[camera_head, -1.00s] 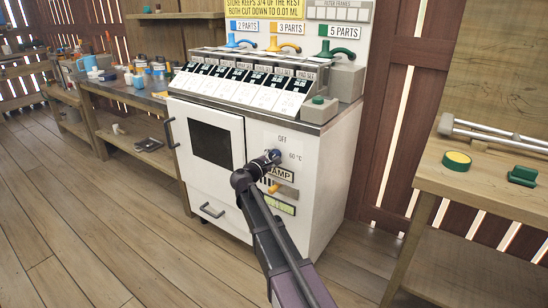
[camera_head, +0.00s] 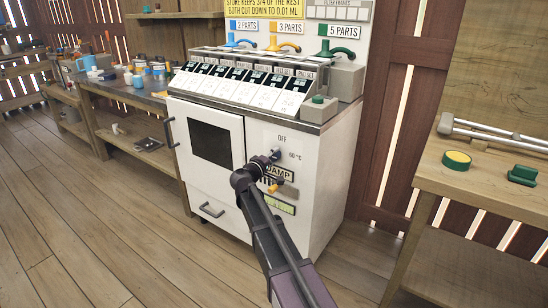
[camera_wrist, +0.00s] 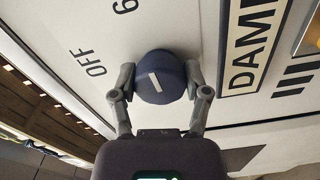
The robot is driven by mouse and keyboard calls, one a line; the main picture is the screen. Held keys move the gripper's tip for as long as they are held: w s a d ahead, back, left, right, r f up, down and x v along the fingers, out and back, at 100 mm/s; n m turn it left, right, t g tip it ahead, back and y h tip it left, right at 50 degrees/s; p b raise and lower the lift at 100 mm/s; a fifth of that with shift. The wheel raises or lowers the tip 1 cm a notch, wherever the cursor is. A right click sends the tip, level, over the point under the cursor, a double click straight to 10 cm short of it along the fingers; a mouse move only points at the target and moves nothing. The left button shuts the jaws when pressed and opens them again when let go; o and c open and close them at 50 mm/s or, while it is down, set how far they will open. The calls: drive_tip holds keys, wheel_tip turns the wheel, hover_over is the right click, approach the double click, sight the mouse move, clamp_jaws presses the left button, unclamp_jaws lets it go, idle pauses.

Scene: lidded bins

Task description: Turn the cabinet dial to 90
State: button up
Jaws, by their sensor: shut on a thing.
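The cabinet dial (camera_wrist: 171,68) is a round dark blue knob with a short white line on its face. In the wrist view one end of the line points up and slightly left, roughly toward the partly cut-off "6" marking. The "OFF" marking (camera_wrist: 88,62) lies to the dial's left. In the head view the dial (camera_head: 277,154) sits on the white cabinet's (camera_head: 318,190) front, between "OFF" and "60 °C". My gripper (camera_wrist: 160,84) is shut on the dial, one finger on each side. It also shows in the head view (camera_head: 272,157), covering part of the dial's surroundings.
Below the dial are a "DAMP" label (camera_head: 278,173) and an orange handle (camera_head: 272,188). A sloped row of labelled panels (camera_head: 240,82) tops the cabinet. Wooden benches stand at left and right (camera_head: 490,185). The floor in front is clear.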

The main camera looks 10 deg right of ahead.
drive_tip(key=shift+w+m, duration=0.1)
drive_tip(key=shift+m, duration=0.3)
drive_tip(key=o, duration=1.1)
drive_tip(key=shift+o, duration=0.2)
drive_tip(key=v, duration=1.2)
drive_tip(key=shift+d, duration=0.1)
